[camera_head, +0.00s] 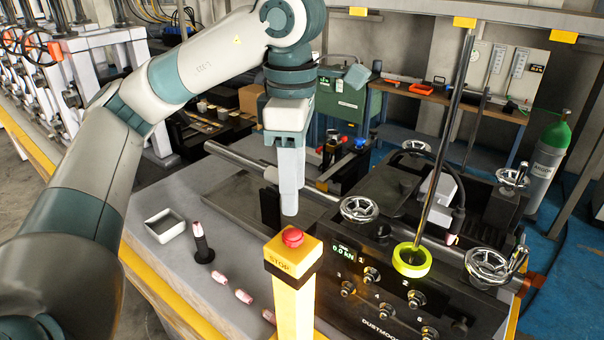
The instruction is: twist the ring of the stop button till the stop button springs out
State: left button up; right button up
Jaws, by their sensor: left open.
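The stop button (292,237) is a red mushroom head on top of a yellow post (293,300) marked STOP, at the lower middle of the view. Whether its head is pressed in or out I cannot tell. Its ring is too small to make out apart from the head. My left gripper (289,208) hangs pointing down just above the red head, with a small gap seen between them. It is open and holds nothing that I can see; its fingers line up, so the opening between them is hidden. My right gripper is not in view.
A black machine (385,285) with knobs, handwheels and a lit display stands right of the post. A yellow-green ring (411,260) sits on it around a rod. Left are a white square tray (165,225), a dark stand (202,245) and several pink-white pieces on the grey table.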

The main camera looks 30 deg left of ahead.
aim_at(293, 232)
pick_arm(q)
jog(key=shift+s+f, duration=0.2)
jog(key=shift+f, duration=0.05)
jog(key=shift+f+b, duration=0.5)
jog(key=shift+b, duration=0.15)
notch_tip(293, 232, down, 4)
jog(key=b, duration=0.3)
jog(key=shift+f+b, duration=0.75)
jog(key=shift+f, duration=0.4)
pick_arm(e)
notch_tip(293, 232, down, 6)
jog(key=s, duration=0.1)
pick_arm(q)
jog(key=shift+f+b, duration=0.1)
jog(key=shift+b, duration=0.25)
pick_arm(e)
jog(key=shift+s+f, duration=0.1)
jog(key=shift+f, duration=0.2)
